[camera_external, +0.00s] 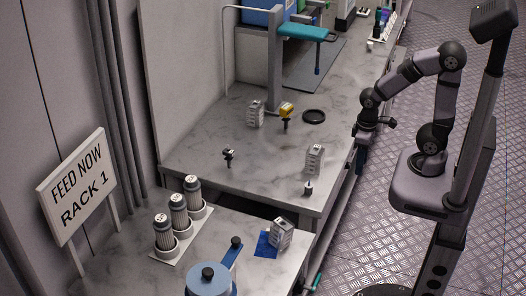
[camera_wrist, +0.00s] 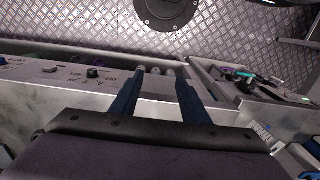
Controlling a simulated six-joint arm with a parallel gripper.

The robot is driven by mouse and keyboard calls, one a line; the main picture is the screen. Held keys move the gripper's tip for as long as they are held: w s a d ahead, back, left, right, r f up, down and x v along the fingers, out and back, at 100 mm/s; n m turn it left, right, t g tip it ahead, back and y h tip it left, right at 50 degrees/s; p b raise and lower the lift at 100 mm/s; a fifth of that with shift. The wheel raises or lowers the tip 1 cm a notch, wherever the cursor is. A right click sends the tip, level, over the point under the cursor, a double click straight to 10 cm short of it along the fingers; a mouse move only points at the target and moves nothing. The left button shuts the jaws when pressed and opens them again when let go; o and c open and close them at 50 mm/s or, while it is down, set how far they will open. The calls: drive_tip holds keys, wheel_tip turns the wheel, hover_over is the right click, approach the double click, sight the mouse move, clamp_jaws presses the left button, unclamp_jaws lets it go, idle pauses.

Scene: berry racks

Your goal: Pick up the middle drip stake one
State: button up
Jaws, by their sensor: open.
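Several small dark pieces on the marble-look counter could be the drip stakes, too small to be sure: a black one with a pale part (camera_external: 229,157) at the left, a yellow-topped one (camera_external: 286,112) farther back, and a black-topped one (camera_external: 308,188) near the front right corner. By left-to-right order the yellow-topped one is in the middle. My gripper (camera_external: 364,133) is beyond the counter's right edge, apart from all of them. In the wrist view my gripper (camera_wrist: 160,88) shows two dark blue fingers spread apart. I cannot make out a stake between them.
Pale ribbed blocks (camera_external: 255,114) and (camera_external: 315,159) stand near the pieces, with a black ring (camera_external: 314,116) behind. A press-like stand (camera_external: 274,60) is at the back. The middle of the counter (camera_external: 262,170) is clear.

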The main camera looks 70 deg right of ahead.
drive_tip(key=w+a+r+m+t+y+b, duration=0.1)
drive_tip(key=w+a+r+m+t, duration=0.35)
drive_tip(key=w, duration=0.65)
drive_tip(key=w+a+r+m+t+y+b, duration=0.1)
drive_tip(key=w+a+r+m+t+y, duration=0.15)
drive_tip(key=w+a+r, duration=0.5)
drive_tip(key=w+a+r+m+t+y+b, duration=0.1)
drive_tip(key=w+a+r+m+t, duration=0.45)
drive_tip(key=w, duration=0.85)
drive_tip(key=m+t+h+b, duration=0.55)
drive_tip(key=m+b, duration=0.75)
drive_tip(key=m, duration=1)
hover_over(227, 150)
drive_tip(key=shift+h, duration=0.3)
drive_tip(key=f, duration=1.1)
drive_tip(key=shift+s+a, duration=0.1)
drive_tip(key=shift+a, duration=0.25)
drive_tip(key=shift+d+f+m+h+b, duration=0.35)
drive_tip(key=shift+m+b, duration=0.1)
drive_tip(key=shift+m, duration=0.5)
